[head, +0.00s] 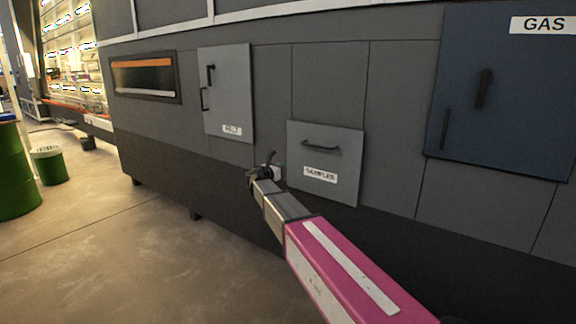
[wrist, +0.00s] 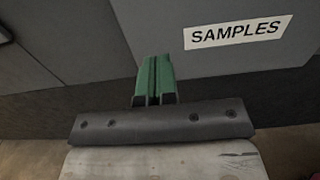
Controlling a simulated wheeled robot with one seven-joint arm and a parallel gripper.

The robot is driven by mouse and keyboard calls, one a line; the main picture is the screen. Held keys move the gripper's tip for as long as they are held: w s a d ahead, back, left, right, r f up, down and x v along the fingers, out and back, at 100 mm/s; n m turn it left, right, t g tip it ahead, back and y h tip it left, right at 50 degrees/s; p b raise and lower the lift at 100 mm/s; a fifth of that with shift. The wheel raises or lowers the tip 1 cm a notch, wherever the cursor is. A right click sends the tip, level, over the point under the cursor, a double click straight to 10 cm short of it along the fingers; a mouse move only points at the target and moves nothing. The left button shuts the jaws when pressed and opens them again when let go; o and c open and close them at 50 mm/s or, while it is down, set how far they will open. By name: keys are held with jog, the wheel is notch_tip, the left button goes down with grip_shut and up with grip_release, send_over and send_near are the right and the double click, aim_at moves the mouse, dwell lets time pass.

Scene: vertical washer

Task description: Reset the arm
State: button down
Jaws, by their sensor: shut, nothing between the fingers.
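My gripper (head: 264,167) is at the end of my pink and grey arm, extended toward the dark grey machine, just left of the SAMPLES drawer's lower part. In the wrist view its green fingers (wrist: 153,80) are together with nothing between them. The SAMPLES drawer (head: 325,158) has a dark handle and a white label. Its label also shows in the wrist view (wrist: 238,32), right of the fingers. I cannot tell whether the gripper touches the machine.
A FELT door (head: 226,92) is up and left of the drawer. A blue GAS door (head: 505,90) is at the right. A window slot (head: 143,77) is at the left. A green barrel (head: 14,170) and a green bin (head: 49,165) stand at far left. The floor at lower left is clear.

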jog(key=s+d+f+m+g+y, duration=0.3)
jog(key=s+d+f+m+g, duration=0.6)
jog(key=s+d+f+m, duration=0.8)
jog(key=s+f+m+g+y, duration=0.2)
jog(key=s+f+m+y, duration=0.2)
jog(key=s, duration=0.7)
jog(key=s+d+f+m+g+y, duration=0.1)
jog(key=s+f+m+g+y, duration=0.2)
jog(key=s+f+m, duration=0.3)
jog(key=s+m+y, duration=0.1)
jog(key=s, duration=0.4)
jog(key=shift+s+d+f, duration=0.15)
jog(key=shift+d+f, duration=0.05)
jog(key=shift+f, duration=0.2)
